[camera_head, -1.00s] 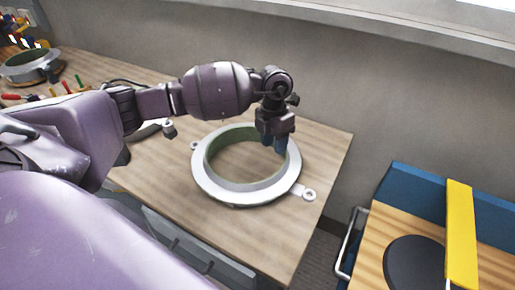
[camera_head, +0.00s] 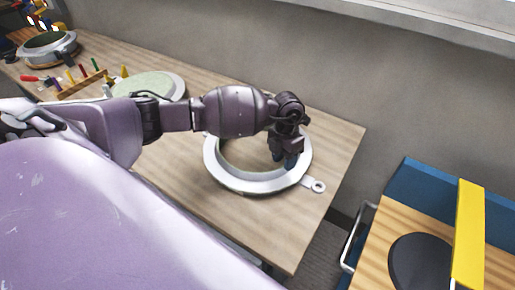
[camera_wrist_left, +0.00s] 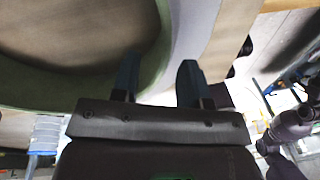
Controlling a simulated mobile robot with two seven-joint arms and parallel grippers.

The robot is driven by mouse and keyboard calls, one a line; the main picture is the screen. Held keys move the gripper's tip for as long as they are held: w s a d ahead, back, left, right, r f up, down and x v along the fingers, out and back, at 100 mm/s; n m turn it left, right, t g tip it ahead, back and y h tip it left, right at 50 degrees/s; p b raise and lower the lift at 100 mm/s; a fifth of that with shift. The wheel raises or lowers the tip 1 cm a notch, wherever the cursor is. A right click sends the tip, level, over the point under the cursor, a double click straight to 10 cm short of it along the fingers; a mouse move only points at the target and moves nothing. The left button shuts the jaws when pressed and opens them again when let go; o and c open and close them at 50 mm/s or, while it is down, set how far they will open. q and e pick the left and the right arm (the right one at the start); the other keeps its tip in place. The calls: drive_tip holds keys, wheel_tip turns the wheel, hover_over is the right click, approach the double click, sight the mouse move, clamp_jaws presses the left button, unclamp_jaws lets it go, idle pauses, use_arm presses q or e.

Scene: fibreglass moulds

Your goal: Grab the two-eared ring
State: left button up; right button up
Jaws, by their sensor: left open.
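The two-eared ring (camera_head: 226,174) is white with a green inner wall and lies flat on the wooden table. One ear (camera_head: 318,186) sticks out at its right; my arm hides the far left part of the ring. My left gripper (camera_head: 286,163) points down at the ring's right side, with its jaws open. In the left wrist view, one finger of the gripper (camera_wrist_left: 157,80) is over the green inside and the other over the pale rim (camera_wrist_left: 185,35), with part of the ring's wall between them. Contact cannot be told.
A pale green round mould (camera_head: 150,85) lies behind my arm, beside a rack of coloured tools (camera_head: 82,82). Another ring-shaped mould (camera_head: 48,45) stands at the far left. A blue-edged cart with a yellow bar (camera_head: 468,235) and a dark disc (camera_head: 418,260) is at right.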

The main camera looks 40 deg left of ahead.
use_arm(q)
drive_tip(key=shift+s+d+f, duration=0.1)
drive_tip(key=shift+f, duration=0.75)
clamp_jaws()
drive_tip(key=shift+r, duration=0.1)
